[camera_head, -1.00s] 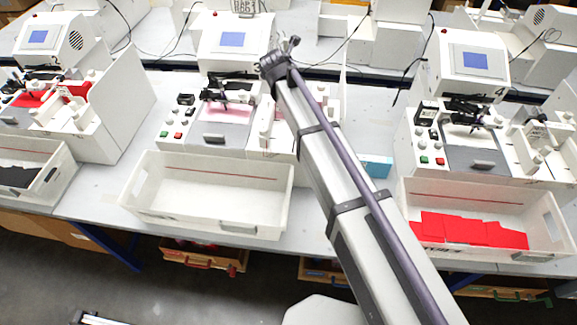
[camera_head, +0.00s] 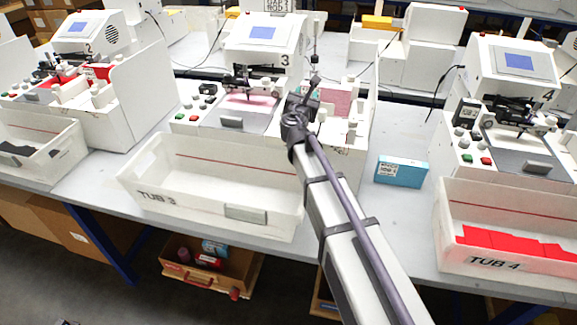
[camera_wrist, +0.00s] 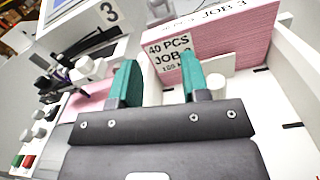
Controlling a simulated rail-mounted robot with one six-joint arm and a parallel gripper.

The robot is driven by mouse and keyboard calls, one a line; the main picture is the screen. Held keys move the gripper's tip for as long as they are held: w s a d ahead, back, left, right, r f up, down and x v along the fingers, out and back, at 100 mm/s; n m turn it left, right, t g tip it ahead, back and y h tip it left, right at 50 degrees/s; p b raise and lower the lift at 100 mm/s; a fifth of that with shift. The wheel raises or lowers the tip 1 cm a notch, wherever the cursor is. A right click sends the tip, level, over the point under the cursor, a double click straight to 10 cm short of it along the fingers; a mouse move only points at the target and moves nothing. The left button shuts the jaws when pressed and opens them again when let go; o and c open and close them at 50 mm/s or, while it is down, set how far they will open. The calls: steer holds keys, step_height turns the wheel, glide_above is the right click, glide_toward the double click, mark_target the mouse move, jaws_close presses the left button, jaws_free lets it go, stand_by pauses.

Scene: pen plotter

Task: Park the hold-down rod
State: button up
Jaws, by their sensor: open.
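My gripper (camera_wrist: 158,80) has two teal fingertips, apart and empty. In the wrist view they point at a pink card stack (camera_wrist: 228,38) whose label reads "40 PCS JOB 3". A white knob-like cylinder (camera_wrist: 215,87) stands by the right fingertip; another (camera_wrist: 88,68) is left of the left fingertip. I cannot tell which part, if any, is the hold-down rod. In the head view my gripper (camera_head: 300,98) is at the right-hand bay of plotter 3 (camera_head: 262,45), left of the pink stack (camera_head: 337,103). My arm hides part of that bay.
Empty tub 3 (camera_head: 235,211) stands in front of plotter 3. A blue box (camera_head: 400,171) lies on the table to the right. Plotter 4 (camera_head: 510,65) and tub 4 (camera_head: 460,217) with red cards are farther right. White bay walls (camera_wrist: 300,60) enclose the stack.

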steer(key=v, duration=1.1)
steer(key=shift+s+d+f+m+g+h+p, duration=0.15)
steer(key=shift+s+d+f+m+g+h, duration=0.55)
steer(key=shift+m, duration=1.75)
steer(key=shift+s+d+f+m+g+h+p, duration=0.25)
steer(key=shift+s+d+f+m+g, duration=0.9)
steer(key=shift+m, duration=1.25)
steer(key=shift+s+d+f+m+g+h+p, duration=0.1)
steer(key=shift+s+d+f+m+g+h, duration=0.8)
steer(key=shift+m, duration=1.55)
steer(key=shift+w+d+f+g+y, duration=0.1)
steer(key=shift+w+f+g+y, duration=0.1)
steer(key=shift+w+g+y, duration=0.2)
steer(key=shift+s, duration=0.1)
steer(key=s+d+f+m+g+y, duration=0.2)
steer(key=s+d+f+m+g, duration=0.35)
steer(key=s+m, duration=0.25)
steer(key=s+a+f+m+g+y, duration=0.1)
steer(key=s+f+m+g+y, duration=0.1)
steer(key=s+m+y, duration=0.1)
steer(key=s+a+f+m+g+y+p, duration=0.1)
steer(key=s+f+m+g+y, duration=0.1)
steer(key=s+m, duration=0.3)
steer(key=s+g+y, duration=0.1)
steer(key=s, duration=0.2)
